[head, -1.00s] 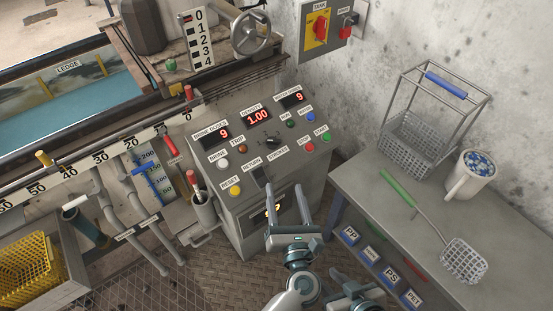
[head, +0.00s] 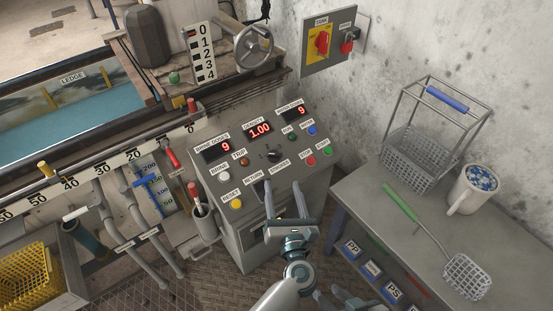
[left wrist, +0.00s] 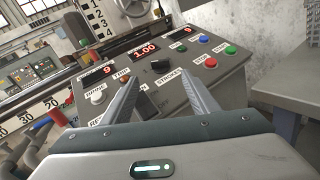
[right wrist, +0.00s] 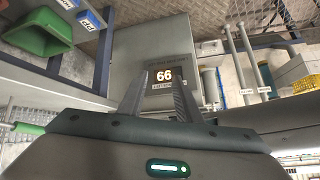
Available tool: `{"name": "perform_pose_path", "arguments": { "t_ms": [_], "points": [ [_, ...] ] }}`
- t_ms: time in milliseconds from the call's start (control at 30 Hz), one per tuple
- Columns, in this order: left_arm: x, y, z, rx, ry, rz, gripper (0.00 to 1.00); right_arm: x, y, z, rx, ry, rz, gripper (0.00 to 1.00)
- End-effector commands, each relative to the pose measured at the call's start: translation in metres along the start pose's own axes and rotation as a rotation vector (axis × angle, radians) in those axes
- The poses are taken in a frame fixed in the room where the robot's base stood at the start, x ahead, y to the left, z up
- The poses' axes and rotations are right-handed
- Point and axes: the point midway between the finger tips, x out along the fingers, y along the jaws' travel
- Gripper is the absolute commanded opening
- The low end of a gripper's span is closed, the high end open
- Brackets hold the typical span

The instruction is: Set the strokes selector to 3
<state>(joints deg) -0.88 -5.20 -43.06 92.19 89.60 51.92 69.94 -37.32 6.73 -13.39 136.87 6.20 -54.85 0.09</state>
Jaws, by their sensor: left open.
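The strokes selector (head: 273,155) is a black knob on the sloped grey console, just above its STROKES label. It also shows in the left wrist view (left wrist: 160,66), beyond and between my left fingertips. I cannot read which number it points to. My left gripper (head: 283,188) is open and empty, below the selector at the lower edge of the panel and apart from the knob. In the left wrist view its fingers (left wrist: 158,77) stand wide apart.
Red displays (head: 259,129) show 9, 1.00 and 9. A white button (head: 224,176), a yellow button (head: 236,202), a red button (head: 310,161) and a green button (head: 327,152) surround the selector. A grey bench (head: 400,220) with a basket stands to the right.

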Motion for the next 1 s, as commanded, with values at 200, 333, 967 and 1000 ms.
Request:
{"name": "perform_pose_path", "arguments": {
  "t_ms": [200, 333, 967, 1000],
  "points": [
    [0.042, 0.0, 0.001, 0.001, -0.003, 0.0, 0.55, 0.001, 0.001, 0.0, 0.0, 0.003, 0.001, 0.31],
    [0.065, 0.0, 0.001, 0.001, -0.003, 0.001, 0.55, 0.001, 0.001, -0.002, -0.002, 0.013, 0.002, 0.31],
    [0.118, 0.0, 0.0, 0.0, 0.0, 0.0, 0.55, 0.003, -0.004, -0.016, -0.01, 0.084, -0.006, 0.31],
    [0.118, 0.0, 0.0, 0.0, 0.0, 0.0, 0.55, 0.003, -0.004, -0.016, -0.01, 0.083, -0.006, 0.31]
  ]
}}
